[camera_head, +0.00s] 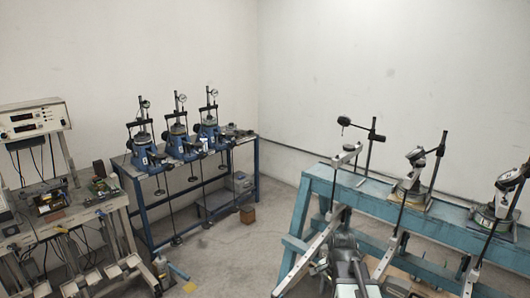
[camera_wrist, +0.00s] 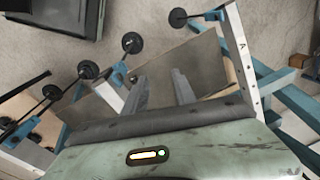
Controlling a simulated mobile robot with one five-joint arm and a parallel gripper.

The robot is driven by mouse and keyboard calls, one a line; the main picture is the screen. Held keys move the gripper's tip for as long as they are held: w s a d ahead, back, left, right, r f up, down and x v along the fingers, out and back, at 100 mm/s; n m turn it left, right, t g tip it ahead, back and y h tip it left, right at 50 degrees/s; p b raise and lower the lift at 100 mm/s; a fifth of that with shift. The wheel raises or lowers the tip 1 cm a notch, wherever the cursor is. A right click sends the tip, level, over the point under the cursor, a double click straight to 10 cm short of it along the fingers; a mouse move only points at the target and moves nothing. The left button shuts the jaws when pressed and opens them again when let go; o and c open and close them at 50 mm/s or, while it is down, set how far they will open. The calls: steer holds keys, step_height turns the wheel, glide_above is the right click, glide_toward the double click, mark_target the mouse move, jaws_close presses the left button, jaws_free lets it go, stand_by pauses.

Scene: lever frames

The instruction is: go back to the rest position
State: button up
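My gripper (camera_wrist: 160,84) shows in the wrist view with its two grey fingers apart and nothing held between them. In the head view my arm reaches up from the bottom edge, in front of the teal lever frame (camera_head: 370,203). The lever frame carries several upright devices, with pale lever bars (camera_head: 312,245) slanting down toward me. In the wrist view, a pale bar marked A (camera_wrist: 240,60) is right of the fingers. Black discs on rods (camera_wrist: 132,43) are beyond and left of them. I see no contact between fingers and frame.
A blue bench (camera_head: 190,170) with three blue devices stands at the back. A cluttered instrument table (camera_head: 75,218) with a white meter box (camera_head: 33,119) is at the left. A small brown block (camera_head: 247,214) lies near the bench. Open floor (camera_head: 240,255) lies between bench and frame.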

steer(key=s+a+f+n+g, duration=0.1)
steer(key=s+a+n, duration=0.5)
steer(key=n, duration=0.5)
steer(key=shift+a+f+n+b, duration=0.35)
steer(key=shift+a+n+b, duration=0.05)
steer(key=shift+a, duration=0.65)
